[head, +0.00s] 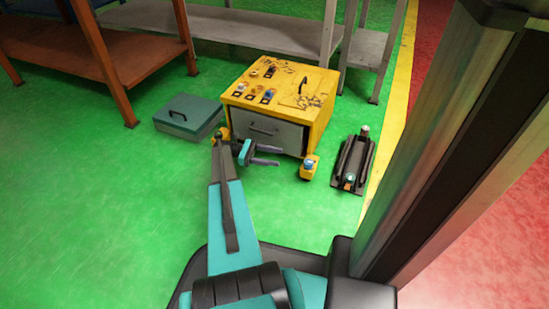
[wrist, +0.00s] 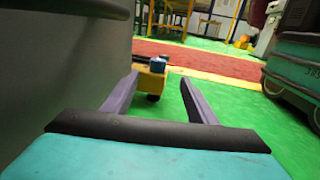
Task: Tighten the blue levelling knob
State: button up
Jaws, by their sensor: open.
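The blue levelling knob (wrist: 158,65) sits on top of a small yellow foot bracket (wrist: 152,82) in the wrist view, ahead of my gripper and between its fingers in the picture. In the head view the knob (head: 309,163) shows on the yellow foot at the cabinet's front right corner. My gripper (head: 279,156) is open and empty, in front of the cabinet's front face and left of the knob. In the wrist view its two purple fingers (wrist: 160,98) are spread apart, and the knob is apart from them.
The yellow cabinet (head: 309,87) with a grey drawer stands close to my gripper; its wall (wrist: 60,80) fills the left of the wrist view. A black jack-like device (head: 353,162) lies to the right. A grey-green case (head: 188,115) lies left. Green floor in front is clear.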

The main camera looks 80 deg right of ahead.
jog(key=shift+w+a, duration=0.1)
jog(key=w+a+r+n+t+h+p, duration=0.1)
jog(key=w+a+r+t+p, duration=0.2)
jog(key=w+a+r+p, duration=0.6)
jog(key=w+a+r+t+h+p, duration=0.1)
jog(key=w+a+r+t+p, duration=0.1)
jog(key=a+p, duration=1.2)
jog(key=w+a+r+n+t+h+p, duration=0.1)
jog(key=w+a+r+t+p, duration=0.2)
jog(key=w+a+r+p, duration=0.55)
jog(key=s+a+r+t+y+p, duration=0.1)
jog(key=s+a+r+p, duration=0.1)
jog(key=a+r+p, duration=0.6)
jog(key=s+a+r+m+t+y+p, duration=0.1)
jog(key=s+a+r+t+p, duration=0.1)
jog(key=a+r+p, duration=0.6)
jog(key=s+a+r+m+t+y+p, duration=0.1)
jog(key=s+a+r+p, duration=0.3)
jog(key=a+r+p, duration=0.4)
jog(key=a+p, duration=0.6)
jog(key=a, duration=0.8)
jog(key=shift+a+r+t+y, duration=0.15)
jog(key=shift+r+t+y, duration=0.05)
jog(key=shift+t+y, duration=0.1)
jog(key=shift+s, duration=0.1)
